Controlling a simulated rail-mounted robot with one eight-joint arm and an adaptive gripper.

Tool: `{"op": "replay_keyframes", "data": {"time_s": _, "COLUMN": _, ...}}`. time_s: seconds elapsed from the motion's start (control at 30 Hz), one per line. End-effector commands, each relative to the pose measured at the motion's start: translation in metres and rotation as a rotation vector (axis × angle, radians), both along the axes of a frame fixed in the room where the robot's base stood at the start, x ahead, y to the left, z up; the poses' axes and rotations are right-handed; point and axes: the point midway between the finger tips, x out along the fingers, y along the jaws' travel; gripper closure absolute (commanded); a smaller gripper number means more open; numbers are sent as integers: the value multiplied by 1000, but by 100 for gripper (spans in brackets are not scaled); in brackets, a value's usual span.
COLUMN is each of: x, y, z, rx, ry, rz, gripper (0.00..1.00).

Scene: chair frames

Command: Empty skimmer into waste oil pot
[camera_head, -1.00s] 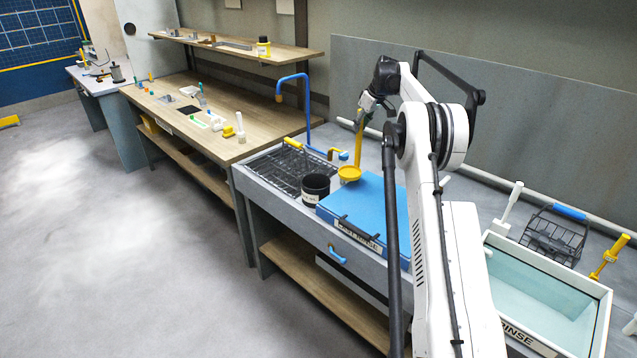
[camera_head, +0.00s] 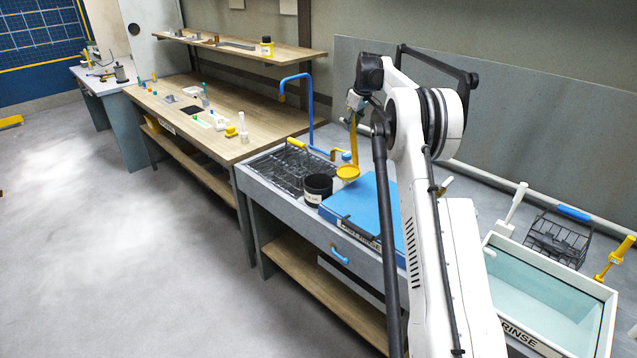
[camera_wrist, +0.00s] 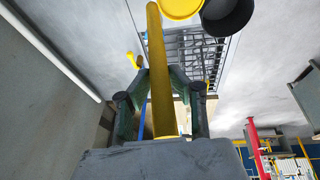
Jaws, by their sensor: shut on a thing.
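The yellow skimmer (camera_head: 348,172) has a shallow round bowl and a long handle. My gripper (camera_head: 355,112) is shut on the upper handle, which hangs nearly upright. The handle also shows between the fingers in the wrist view (camera_wrist: 160,85). The waste oil pot (camera_head: 318,187) is a dark, open cylinder with a pale label, standing left of the skimmer bowl. In the wrist view, the bowl (camera_wrist: 180,8) appears beside the dark pot (camera_wrist: 228,14), both cut by the top edge. The bowl's contents and its exact height above the pot's rim are unclear.
A blue lid (camera_head: 362,212) lies just right of the pot. A dark wire rack (camera_head: 288,168) is left and behind, with a blue tap (camera_head: 309,110) beyond it. A rinse tank (camera_head: 545,295) stands at right, near a wire basket (camera_head: 557,235).

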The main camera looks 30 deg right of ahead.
Motion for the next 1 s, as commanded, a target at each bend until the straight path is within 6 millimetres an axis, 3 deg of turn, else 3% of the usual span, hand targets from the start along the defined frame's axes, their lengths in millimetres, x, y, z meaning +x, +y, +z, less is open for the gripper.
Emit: {"op": "replay_keyframes", "data": {"time_s": 1.0, "x": 12, "y": 51, "z": 0, "rx": 0, "ry": 0, "rz": 0, "gripper": 100}}
